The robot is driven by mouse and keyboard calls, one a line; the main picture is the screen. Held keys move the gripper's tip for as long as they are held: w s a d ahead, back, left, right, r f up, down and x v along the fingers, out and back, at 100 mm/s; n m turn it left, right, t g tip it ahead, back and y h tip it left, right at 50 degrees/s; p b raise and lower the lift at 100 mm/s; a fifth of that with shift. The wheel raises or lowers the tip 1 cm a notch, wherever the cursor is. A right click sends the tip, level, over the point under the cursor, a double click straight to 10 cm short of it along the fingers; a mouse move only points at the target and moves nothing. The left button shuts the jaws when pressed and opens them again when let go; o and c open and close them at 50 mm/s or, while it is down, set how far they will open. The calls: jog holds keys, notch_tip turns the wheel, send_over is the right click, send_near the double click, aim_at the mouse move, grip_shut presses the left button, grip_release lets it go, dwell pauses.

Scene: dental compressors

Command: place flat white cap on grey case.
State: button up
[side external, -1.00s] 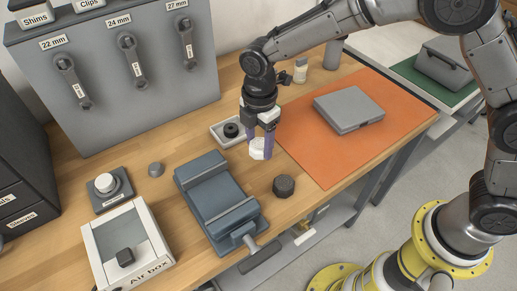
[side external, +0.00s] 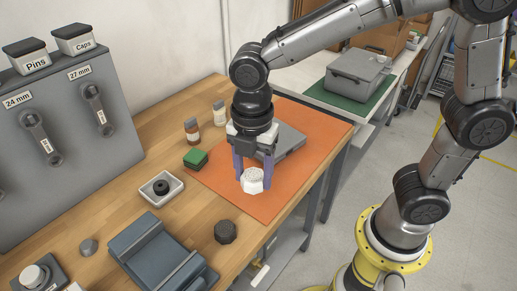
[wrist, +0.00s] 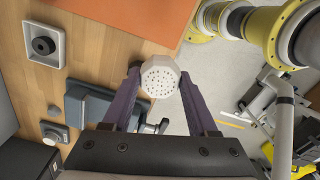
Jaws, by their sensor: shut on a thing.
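The white cap (side external: 252,181) has a faceted edge, and its face is dotted with small holes in the wrist view (wrist: 160,77). My gripper (side external: 253,186) is shut on it, one purple finger on each side, and holds it above the orange mat. A flat grey case (side external: 289,139) lies on the orange mat, behind my gripper and partly hidden by it. The cap is apart from this case. A larger grey case with a handle (side external: 358,76) stands on a green mat farther back.
On the wooden bench are a dark knob-like cap (side external: 228,231), a white tray (side external: 174,196) with a black ring, a green block (side external: 195,159) and two small bottles (side external: 192,131). A blue-grey vise (side external: 150,250) is at the front. The orange mat (side external: 225,185) has bare room around the case.

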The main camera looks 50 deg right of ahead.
jog(key=d+r, duration=0.2)
jog(key=d, duration=0.8)
jog(key=m, duration=0.3)
send_over(290, 139)
jog(key=a, duration=0.3)
notch_tip(290, 139, down, 2)
jog(key=w+f, duration=0.1)
jog(key=f, duration=0.1)
jog(key=w+f, duration=0.3)
jog(key=shift+w+d+f, duration=0.1)
jog(key=shift+d+f, duration=0.25)
jog(key=shift+w+f, duration=0.15)
jog(key=shift+f, duration=0.8)
jog(key=shift+w+f, duration=0.15)
jog(key=shift+f, duration=0.8)
jog(key=shift+f, duration=0.1)
jog(key=o, duration=1.4)
jog(key=shift+c, duration=0.2)
